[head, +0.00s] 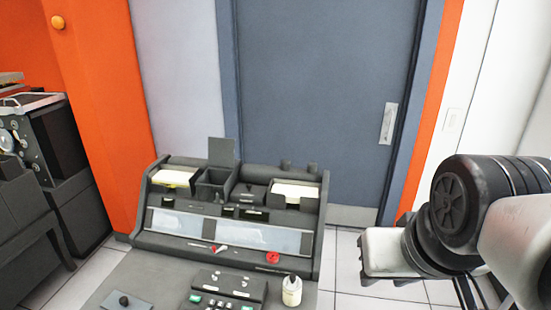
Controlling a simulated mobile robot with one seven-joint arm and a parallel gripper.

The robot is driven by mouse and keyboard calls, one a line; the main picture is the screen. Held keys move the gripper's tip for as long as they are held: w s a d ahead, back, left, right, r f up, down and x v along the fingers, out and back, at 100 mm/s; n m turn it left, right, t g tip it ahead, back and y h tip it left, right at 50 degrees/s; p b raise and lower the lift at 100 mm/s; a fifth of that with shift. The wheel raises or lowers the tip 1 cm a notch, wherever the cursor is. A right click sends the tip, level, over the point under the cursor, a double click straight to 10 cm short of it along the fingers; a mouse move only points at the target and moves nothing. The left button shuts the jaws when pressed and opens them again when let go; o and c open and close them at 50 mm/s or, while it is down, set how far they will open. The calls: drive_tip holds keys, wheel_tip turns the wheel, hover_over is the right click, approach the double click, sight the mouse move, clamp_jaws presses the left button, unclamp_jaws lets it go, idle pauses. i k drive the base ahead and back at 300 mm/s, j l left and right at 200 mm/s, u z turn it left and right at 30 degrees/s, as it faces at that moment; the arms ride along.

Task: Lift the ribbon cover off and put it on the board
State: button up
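A grey punch-card console (228,257) stands in front of me. On its top, between two card trays, is a small dark lid with a knob (249,188); it may be the ribbon cover, but I cannot tell for sure. Left of it is an open square bin (213,189) with a raised flap (221,152). A flat grey plate with a black knob (127,302) lies on the desk surface (170,278) at the bottom left. I cannot tell which surface is the board. My arm reaches in from the right; its gripper does not show.
A white bottle (292,291) stands beside a dark button panel (226,289). A red ring-shaped item (272,257) lies on the console front. Dark machines (45,145) stand at far left. A blue-grey door (325,100) is behind. Tiled floor (345,270) is clear to the right.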

sight(250, 194)
drive_tip(key=l+u, duration=0.25)
drive_tip(key=u, duration=0.15)
drive_tip(key=i+l+u, duration=0.1)
drive_tip(key=l+u, duration=0.15)
drive_tip(key=u, duration=0.2)
drive_tip(key=l+u, duration=0.2)
drive_tip(key=u, duration=0.2)
drive_tip(key=l+u, duration=0.35)
drive_tip(key=l, duration=0.15)
drive_tip(key=i+l+u, duration=0.1)
drive_tip(key=l+u, duration=0.2)
drive_tip(key=l, duration=0.25)
drive_tip(key=l+u, duration=0.2)
drive_tip(key=l, duration=0.35)
drive_tip(key=k+l+u, duration=0.15)
drive_tip(key=l, duration=0.4)
drive_tip(key=i+l, duration=0.1)
drive_tip(key=l, duration=0.45)
drive_tip(key=i+l+u, duration=0.1)
drive_tip(key=l, duration=0.4)
drive_tip(key=i+l+z, duration=0.1)
drive_tip(key=z, duration=0.25)
drive_tip(key=l, duration=0.1)
